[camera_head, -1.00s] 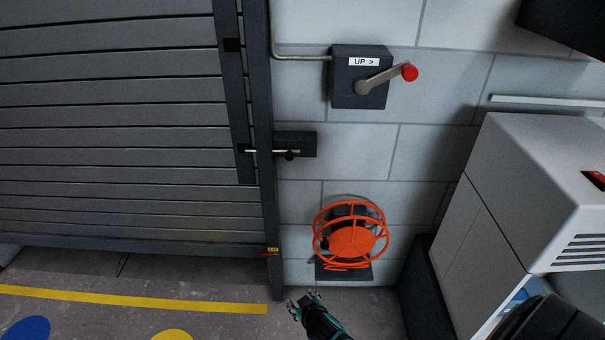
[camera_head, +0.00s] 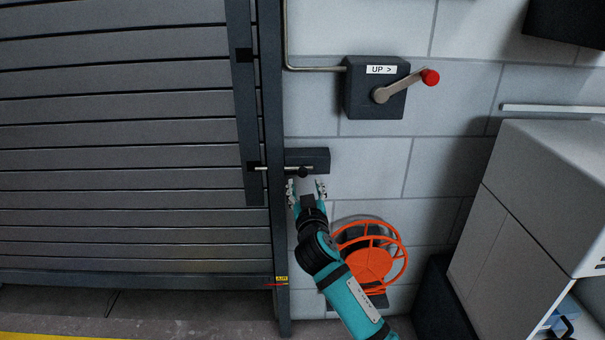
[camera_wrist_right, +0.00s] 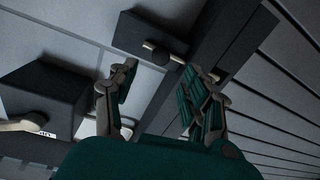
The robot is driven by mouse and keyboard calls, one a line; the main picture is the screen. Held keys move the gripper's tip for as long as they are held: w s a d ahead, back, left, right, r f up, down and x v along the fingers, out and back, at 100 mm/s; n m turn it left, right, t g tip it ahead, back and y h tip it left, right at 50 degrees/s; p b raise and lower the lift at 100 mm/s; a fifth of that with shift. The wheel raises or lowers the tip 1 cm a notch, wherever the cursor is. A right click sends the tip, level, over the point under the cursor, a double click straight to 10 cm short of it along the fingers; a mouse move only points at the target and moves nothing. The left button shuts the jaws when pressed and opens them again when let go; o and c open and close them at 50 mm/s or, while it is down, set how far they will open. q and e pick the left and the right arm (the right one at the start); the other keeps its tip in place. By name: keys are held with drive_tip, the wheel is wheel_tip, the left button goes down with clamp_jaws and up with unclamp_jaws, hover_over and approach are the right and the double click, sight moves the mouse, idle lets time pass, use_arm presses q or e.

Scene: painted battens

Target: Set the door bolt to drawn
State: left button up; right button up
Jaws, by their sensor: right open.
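The door bolt (camera_head: 289,169) is a thin pale metal rod with a dark knob (camera_head: 303,173), on a dark block (camera_head: 318,158) fixed to the wall beside the door frame. Its rod reaches left across the frame to a dark keeper on the slatted door (camera_head: 130,170). In the right wrist view the knob (camera_wrist_right: 149,45) and block (camera_wrist_right: 140,30) lie just beyond my fingers. My right gripper (camera_head: 306,189) is open and empty just below the knob, its fingers spread to either side; contact is not visible. My left gripper is out of view.
Above is a dark crank box (camera_head: 365,103) labelled "UP >" with a red-knobbed handle (camera_head: 430,77). An orange reel (camera_head: 370,262) is low on the wall behind my right arm. A white cabinet (camera_head: 520,200) stands at the right.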

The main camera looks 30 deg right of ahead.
sight(304, 174)
drive_tip(key=x, duration=0.7)
drive_tip(key=shift+w+d, duration=0.1)
drive_tip(key=shift+w, duration=0.1)
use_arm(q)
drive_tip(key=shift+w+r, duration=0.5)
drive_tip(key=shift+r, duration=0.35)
use_arm(e)
drive_tip(key=shift+w+d, duration=0.25)
drive_tip(key=shift+w, duration=0.15)
clamp_jaws()
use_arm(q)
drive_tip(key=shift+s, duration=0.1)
use_arm(e)
drive_tip(key=shift+s, duration=0.1)
